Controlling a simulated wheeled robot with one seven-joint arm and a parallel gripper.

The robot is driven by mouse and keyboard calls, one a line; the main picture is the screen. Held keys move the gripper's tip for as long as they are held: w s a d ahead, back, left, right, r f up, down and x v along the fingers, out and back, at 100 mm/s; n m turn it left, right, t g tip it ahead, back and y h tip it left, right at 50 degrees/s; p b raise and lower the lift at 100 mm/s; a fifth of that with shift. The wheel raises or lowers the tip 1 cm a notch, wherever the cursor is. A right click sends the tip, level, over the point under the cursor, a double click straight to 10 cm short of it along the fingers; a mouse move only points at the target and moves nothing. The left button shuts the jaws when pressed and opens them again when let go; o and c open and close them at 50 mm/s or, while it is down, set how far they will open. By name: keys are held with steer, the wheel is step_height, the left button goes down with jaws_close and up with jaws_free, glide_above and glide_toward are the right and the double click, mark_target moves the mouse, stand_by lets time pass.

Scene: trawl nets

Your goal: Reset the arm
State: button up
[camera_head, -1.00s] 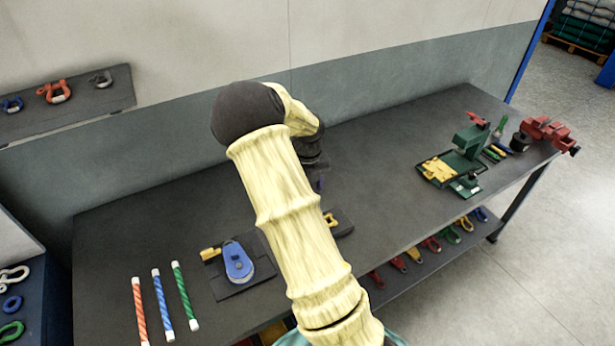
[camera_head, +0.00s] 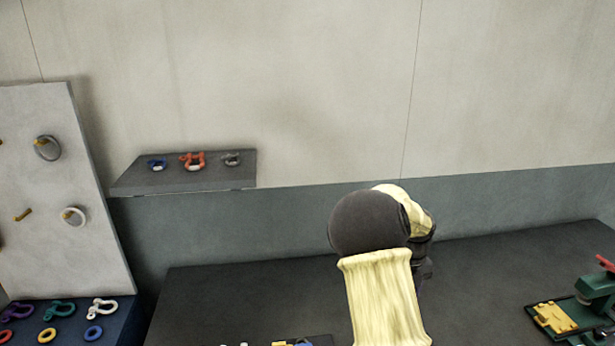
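My arm, with pale yellow links and dark joints, rises from the bottom edge in the head view and bends over the dark workbench (camera_head: 240,300). Its far end points away from the camera beyond the dark elbow joint. My gripper's fingers are hidden behind my own arm, so I cannot see whether it is open or shut, or whether it holds anything.
A wall shelf (camera_head: 130,180) holds a blue shackle (camera_head: 157,164), an orange shackle (camera_head: 193,160) and a grey shackle (camera_head: 231,158). A white pegboard (camera_head: 60,240) stands at left above several coloured shackles and rings. A green machine (camera_head: 597,283) stands at right.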

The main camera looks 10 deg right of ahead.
steer(key=s+a+n+t, duration=0.1)
steer(key=s+a+n, duration=0.4)
steer(key=n, duration=0.6)
steer(key=s+a+n+b, duration=0.1)
steer(key=s+a+n, duration=0.4)
steer(key=n, duration=0.7)
steer(key=s+a+r+n+t, duration=0.1)
steer(key=s+a+n, duration=0.4)
steer(key=s+n, duration=0.3)
steer(key=n, duration=0.4)
steer(key=shift+s+t+b, duration=0.3)
steer(key=shift+s+b, duration=0.1)
steer(key=shift+a, duration=0.1)
